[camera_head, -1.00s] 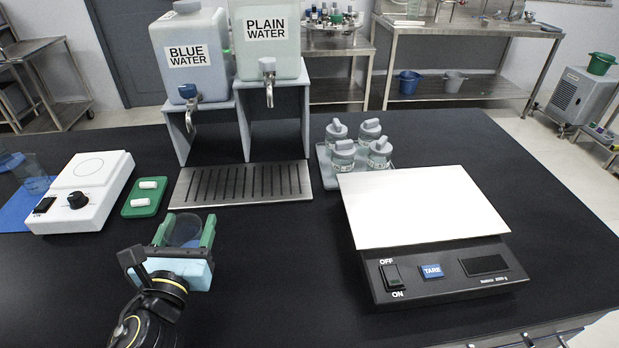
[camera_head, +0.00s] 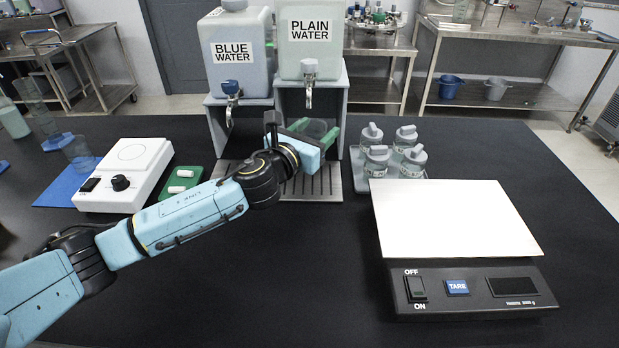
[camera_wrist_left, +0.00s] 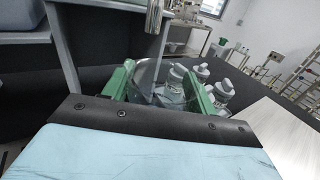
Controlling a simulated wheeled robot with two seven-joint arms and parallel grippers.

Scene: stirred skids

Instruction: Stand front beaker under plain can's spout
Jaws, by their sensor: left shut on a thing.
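The front beaker (camera_head: 317,128) is clear glass, held between the green fingers of my left gripper (camera_head: 314,132). The wrist view shows the beaker (camera_wrist_left: 146,78) between both fingers, its lower part hidden by the gripper body. The plain water can (camera_head: 311,38) stands on a raised grey stand at the back, with its spout (camera_head: 309,92) pointing down. The beaker is near this spout, which also shows in the wrist view (camera_wrist_left: 154,16); exact alignment and the beaker's height above the slotted drip tray (camera_head: 333,188) are unclear. My right gripper is not in view.
The blue water can (camera_head: 240,60) stands left of the plain one. Grey bottles sit on a small tray (camera_head: 361,180) just right of the drip tray. A scale (camera_head: 455,220) is front right. A white stirrer (camera_head: 125,170) and another beaker (camera_head: 78,152) are left.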

